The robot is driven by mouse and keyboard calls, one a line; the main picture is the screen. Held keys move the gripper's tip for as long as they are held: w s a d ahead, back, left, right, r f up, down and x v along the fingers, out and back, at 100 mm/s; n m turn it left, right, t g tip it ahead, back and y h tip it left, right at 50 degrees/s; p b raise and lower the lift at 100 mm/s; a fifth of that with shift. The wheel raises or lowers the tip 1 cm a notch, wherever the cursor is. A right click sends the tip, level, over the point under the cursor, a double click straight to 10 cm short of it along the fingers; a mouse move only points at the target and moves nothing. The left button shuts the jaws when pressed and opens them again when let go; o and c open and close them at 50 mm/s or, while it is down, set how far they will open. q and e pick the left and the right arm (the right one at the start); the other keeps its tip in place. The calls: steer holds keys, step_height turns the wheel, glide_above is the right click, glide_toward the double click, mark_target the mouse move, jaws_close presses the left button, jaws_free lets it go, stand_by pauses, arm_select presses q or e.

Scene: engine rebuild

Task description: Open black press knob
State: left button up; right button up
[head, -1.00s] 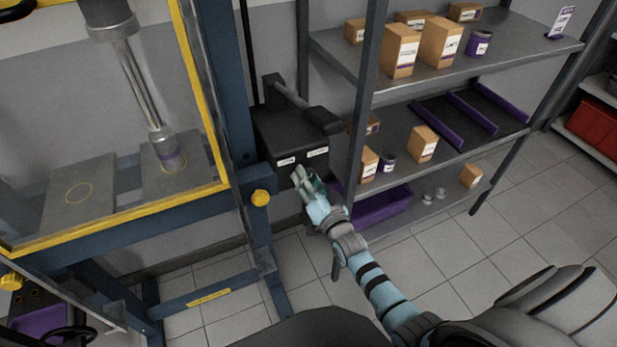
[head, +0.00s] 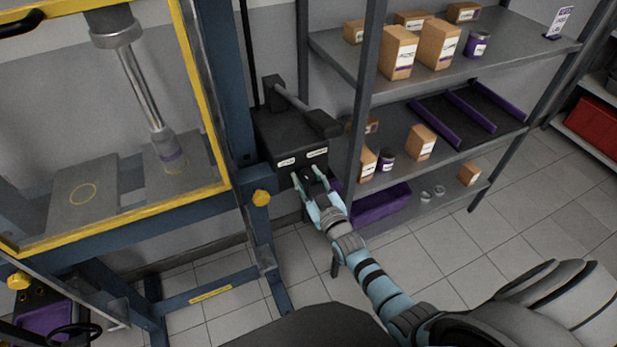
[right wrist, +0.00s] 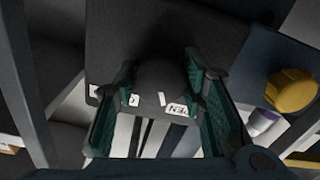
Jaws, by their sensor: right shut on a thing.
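The black press knob (right wrist: 162,78) is a round dark knob on the front of a black box (head: 290,135), beside the blue press frame. It has a white pointer mark, which in the right wrist view lies between two small white labels, nearer the one that seems to read OPEN (right wrist: 178,109). My right gripper (head: 309,179) is at the box front, below the labels. Its two green-padded fingers stand on either side of the knob and are shut on it. In the head view the fingers mostly hide the knob. My left gripper is not in view.
The yellow-edged press guard (head: 201,95) and a yellow knob (head: 261,198) are left of the box. A lever with a dark handle (head: 322,122) tops the box. A shelf rack (head: 340,55) with cartons stands close on the right. The tiled floor (head: 440,250) is clear.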

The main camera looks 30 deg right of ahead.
steer(key=shift+n, duration=0.7)
steer(key=o, duration=1.2)
steer(key=s, duration=1.2)
steer(key=shift+a, duration=0.1)
